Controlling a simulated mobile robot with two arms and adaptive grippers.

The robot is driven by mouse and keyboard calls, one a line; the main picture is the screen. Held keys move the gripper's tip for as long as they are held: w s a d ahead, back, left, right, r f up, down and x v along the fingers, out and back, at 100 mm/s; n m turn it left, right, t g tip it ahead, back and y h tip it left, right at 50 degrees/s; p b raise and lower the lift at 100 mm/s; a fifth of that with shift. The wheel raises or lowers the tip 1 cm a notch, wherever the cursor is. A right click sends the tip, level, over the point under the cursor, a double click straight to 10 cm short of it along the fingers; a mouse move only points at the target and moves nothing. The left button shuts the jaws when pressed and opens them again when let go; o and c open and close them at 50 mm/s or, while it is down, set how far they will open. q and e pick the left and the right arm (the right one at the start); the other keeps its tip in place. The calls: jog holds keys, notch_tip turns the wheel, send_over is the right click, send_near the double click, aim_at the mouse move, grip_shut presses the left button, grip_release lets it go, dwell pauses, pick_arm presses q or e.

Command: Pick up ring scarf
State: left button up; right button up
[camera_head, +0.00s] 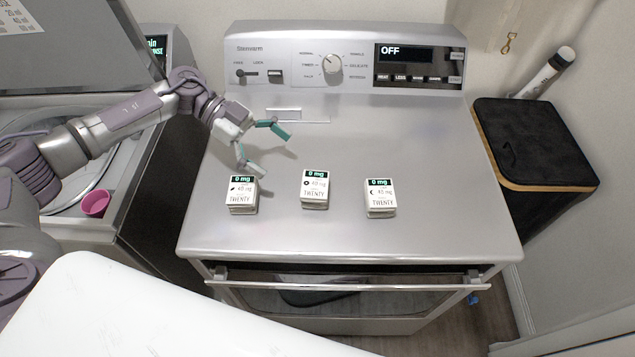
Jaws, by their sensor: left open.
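I cannot make out any cloth scarf in this view. Three small white boxes stand apart in a row on the grey machine top, each with a dark "0 mg" band and the word "TWENTY". The left box (242,195) bears a slanted dark mark, the middle box (315,189) a round ring-like mark, and the right box (380,198) a crescent-like mark. My left gripper (275,153) is open and empty, with teal fingertips. It is above the machine top, behind the left box and to the left of the middle one. My right gripper is out of view.
The grey machine (450,215) has a control panel (350,55) at the back reading "OFF". A black bin (535,145) stands at right. A pink cup (95,203) sits at left on the open washer. The top's right side is clear.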

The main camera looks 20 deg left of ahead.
aim_at(312, 180)
pick_arm(q)
jog(key=p+x, duration=0.1)
jog(key=x, duration=0.5)
jog(key=shift+s+d+r+p, duration=0.1)
jog(key=shift+s+d+p, duration=0.1)
jog(key=shift+d+p, duration=0.2)
jog(key=shift+d+f, duration=0.25)
jog(key=shift+d, duration=0.05)
jog(key=shift+s+d+f+p, duration=0.1)
jog(key=shift+d+f+p, duration=0.1)
jog(key=shift+d+p, duration=0.25)
jog(key=p+x, duration=0.1)
jog(key=x, duration=0.2)
jog(key=shift+s+d+f, duration=0.1)
jog(key=shift+d+f, duration=0.05)
jog(key=shift+d, duration=0.15)
jog(key=shift+d+f, duration=0.3)
jog(key=shift+d, duration=0.1)
jog(key=c, duration=1)
